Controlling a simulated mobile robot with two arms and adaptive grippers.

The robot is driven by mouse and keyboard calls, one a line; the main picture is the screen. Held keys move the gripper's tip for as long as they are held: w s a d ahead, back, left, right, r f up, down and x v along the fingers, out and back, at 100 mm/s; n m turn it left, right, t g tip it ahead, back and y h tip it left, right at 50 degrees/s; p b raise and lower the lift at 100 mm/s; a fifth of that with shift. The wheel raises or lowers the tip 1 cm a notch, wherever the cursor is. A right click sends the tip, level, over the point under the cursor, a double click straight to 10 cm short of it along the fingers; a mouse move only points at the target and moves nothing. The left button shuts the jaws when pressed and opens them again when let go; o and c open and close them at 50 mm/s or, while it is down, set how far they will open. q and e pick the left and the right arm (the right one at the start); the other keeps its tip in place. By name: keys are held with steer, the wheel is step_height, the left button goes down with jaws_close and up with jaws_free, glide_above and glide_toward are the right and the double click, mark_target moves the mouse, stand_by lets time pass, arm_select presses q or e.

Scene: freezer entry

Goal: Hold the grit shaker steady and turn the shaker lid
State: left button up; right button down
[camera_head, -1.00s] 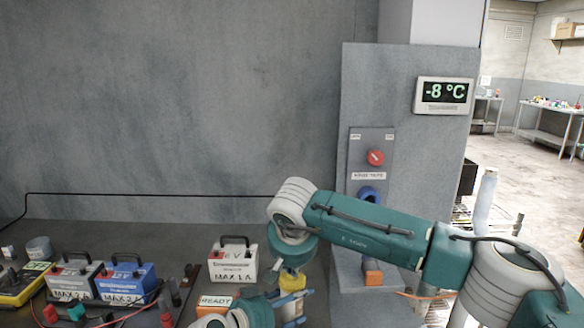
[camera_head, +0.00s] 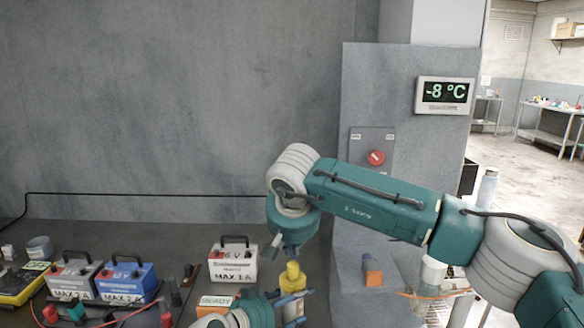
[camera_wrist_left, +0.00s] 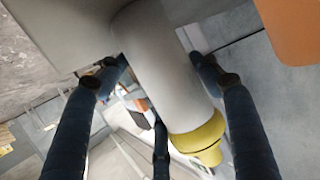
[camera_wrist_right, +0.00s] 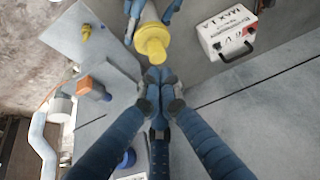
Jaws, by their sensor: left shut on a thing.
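The grit shaker is a pale grey cylinder (camera_wrist_left: 160,70) with a yellow lid (camera_wrist_left: 200,140). My left gripper (camera_head: 292,308) is shut around the shaker's body, low in the head view; its blue fingers flank the body in the left wrist view. The yellow lid (camera_head: 292,276) points up below my right wrist in the head view. In the right wrist view the lid (camera_wrist_right: 152,42) is just beyond my right gripper (camera_wrist_right: 157,76). The right fingertips are together with nothing visible between them.
A white MAX 1A battery box (camera_head: 233,262) stands left of the shaker, with an orange READY block (camera_head: 215,304) before it. Blue (camera_head: 125,280) and grey boxes stand farther left. A blue-orange object (camera_head: 372,270) lies right. A red knob (camera_head: 376,157) is on the wall panel.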

mark_target(293, 274)
steer(key=shift+s+d+f, duration=0.1)
steer(key=shift+f, duration=1.4)
steer(key=shift+s+d+f, duration=0.1)
steer(key=shift+f, duration=1.4)
steer(key=shift+w, duration=0.6)
arm_select(q)
steer(key=shift+s+d, duration=0.1)
steer(key=shift+d, duration=0.05)
arm_select(e)
steer(key=shift+a, duration=0.1)
